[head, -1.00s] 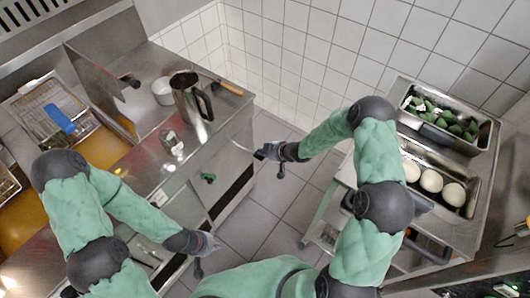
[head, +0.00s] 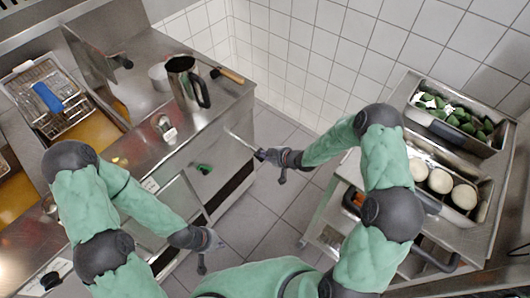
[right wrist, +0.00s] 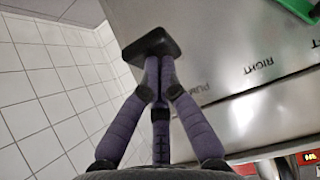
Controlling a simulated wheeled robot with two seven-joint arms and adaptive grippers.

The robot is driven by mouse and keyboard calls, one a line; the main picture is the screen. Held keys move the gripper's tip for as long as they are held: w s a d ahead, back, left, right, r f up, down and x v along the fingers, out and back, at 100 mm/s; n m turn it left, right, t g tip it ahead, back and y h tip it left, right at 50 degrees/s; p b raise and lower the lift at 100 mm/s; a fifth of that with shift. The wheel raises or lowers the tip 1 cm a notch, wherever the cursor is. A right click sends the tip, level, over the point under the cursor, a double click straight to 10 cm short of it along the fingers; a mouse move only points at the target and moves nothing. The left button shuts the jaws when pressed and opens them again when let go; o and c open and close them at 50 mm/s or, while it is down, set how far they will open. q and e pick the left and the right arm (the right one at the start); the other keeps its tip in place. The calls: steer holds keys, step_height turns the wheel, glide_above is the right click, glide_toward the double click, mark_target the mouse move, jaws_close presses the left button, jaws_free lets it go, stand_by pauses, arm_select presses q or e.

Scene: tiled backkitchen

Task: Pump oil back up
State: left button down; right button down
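On the front of the steel fryer cabinet, a thin silver lever (head: 240,140) sticks out, and its black handle shows in the right wrist view (right wrist: 145,46). My right gripper (head: 261,155) is at the lever's outer end. In the right wrist view, its purple fingers (right wrist: 159,72) are closed together at the black handle, overlapping it. The word PUMP is printed on the panel (right wrist: 240,103) beside it. A green handle (head: 204,169) is on the front panel. My left gripper (head: 203,255) hangs low by the cabinet front, apart from the lever; its fingers are too small to read.
A steel jug (head: 183,85) and a wooden-handled tool (head: 230,75) are on the counter. A fryer basket (head: 60,110) is over oil at left. At right, a steel cart (head: 408,90) carries green vegetables (head: 455,113) and round white pieces (head: 440,181). Tiled floor (head: 265,215) lies between.

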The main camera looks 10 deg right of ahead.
steer(key=shift+s+f+b, duration=0.15)
steer(key=shift+f+b, duration=0.55)
steer(key=shift+f, duration=1)
steer(key=shift+s, duration=0.1)
step_height(320, 180, up, 10)
steer(key=shift+r, duration=0.15)
stand_by(0.3)
